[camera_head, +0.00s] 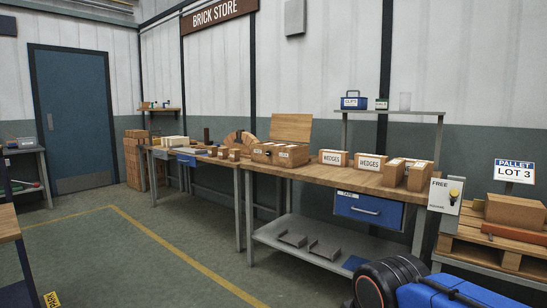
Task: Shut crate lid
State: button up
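A wooden crate (277,156) with small labels on its front stands on the workbench near the middle of the picture. Its lid (291,127) is open and stands up at the back of the crate, tilted slightly backward. My gripper is not in view.
The workbench (325,174) also bears boxes labelled wedges (370,162) right of the crate, and a closed blue drawer (369,210) hangs below. A round wooden piece (240,142) stands behind, left. A pallet (480,243) is at right. Floor (130,250) at left is clear.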

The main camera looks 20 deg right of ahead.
aim_at(292, 128)
jog(key=i+l+z, duration=0.15)
jog(key=i+z, duration=0.15)
jog(key=i, duration=0.6)
